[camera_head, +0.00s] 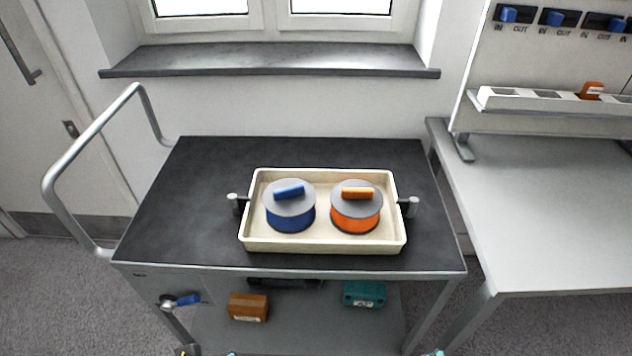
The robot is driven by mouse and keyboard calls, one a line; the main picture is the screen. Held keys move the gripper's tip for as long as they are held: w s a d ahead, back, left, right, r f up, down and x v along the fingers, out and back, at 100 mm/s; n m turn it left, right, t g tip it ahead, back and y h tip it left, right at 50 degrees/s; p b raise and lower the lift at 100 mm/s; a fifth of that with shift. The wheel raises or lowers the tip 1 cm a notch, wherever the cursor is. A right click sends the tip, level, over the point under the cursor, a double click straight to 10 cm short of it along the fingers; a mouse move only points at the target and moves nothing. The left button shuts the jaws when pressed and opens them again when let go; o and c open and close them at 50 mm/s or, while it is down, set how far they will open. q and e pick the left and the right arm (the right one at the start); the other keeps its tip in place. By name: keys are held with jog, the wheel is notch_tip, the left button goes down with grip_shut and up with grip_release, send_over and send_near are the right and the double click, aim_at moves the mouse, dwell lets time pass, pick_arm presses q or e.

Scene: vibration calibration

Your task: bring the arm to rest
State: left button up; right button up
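No gripper can be made out in the head view. Only small dark and teal bits show at the bottom edge, left of the middle and to the right; they may be parts of my arms, too little to tell. A cream tray (322,246) lies on the dark top of a cart (205,185). In it stand a blue pot (290,217) with a grey lid and blue handle, and an orange pot (355,217) with a grey lid and orange handle. Both stand upright with lids on, side by side and apart.
The cart has a tube handle (62,160) at left. A brown box (248,307) and a teal box (364,294) sit on its lower shelf. A grey workbench (560,210) stands at right, with a rack (530,100) and blue switches above. The cart top is bare around the tray.

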pick_arm(q)
jog(key=s+f+g+p, duration=0.1)
jog(key=s+f+p, duration=0.1)
jog(key=f, duration=0.8)
jog(key=s+f+g+p, duration=0.1)
jog(key=s+f+p, duration=0.1)
jog(key=f, duration=0.9)
pick_arm(e)
jog(key=s+f+g, duration=0.1)
jog(key=s+f, duration=0.1)
jog(key=f, duration=0.8)
jog(key=s+f, duration=0.2)
jog(key=f, duration=0.9)
pick_arm(q)
jog(key=s+a+f+p, duration=0.2)
jog(key=s+f, duration=0.6)
jog(key=s, duration=0.5)
jog(key=shift+s+a+f+g, duration=0.2)
jog(key=shift+s+a+g, duration=0.1)
jog(key=shift+s+a, duration=0.1)
pick_arm(e)
jog(key=s+d+f, duration=0.1)
jog(key=s+f, duration=0.3)
jog(key=s, duration=0.3)
jog(key=s+d+f+g, duration=0.1)
jog(key=s+f, duration=0.3)
jog(key=s, duration=0.2)
jog(key=shift+s+d+f+n, duration=0.15)
jog(key=shift+s+d+n, duration=0.15)
jog(key=shift+s+d, duration=0.1)
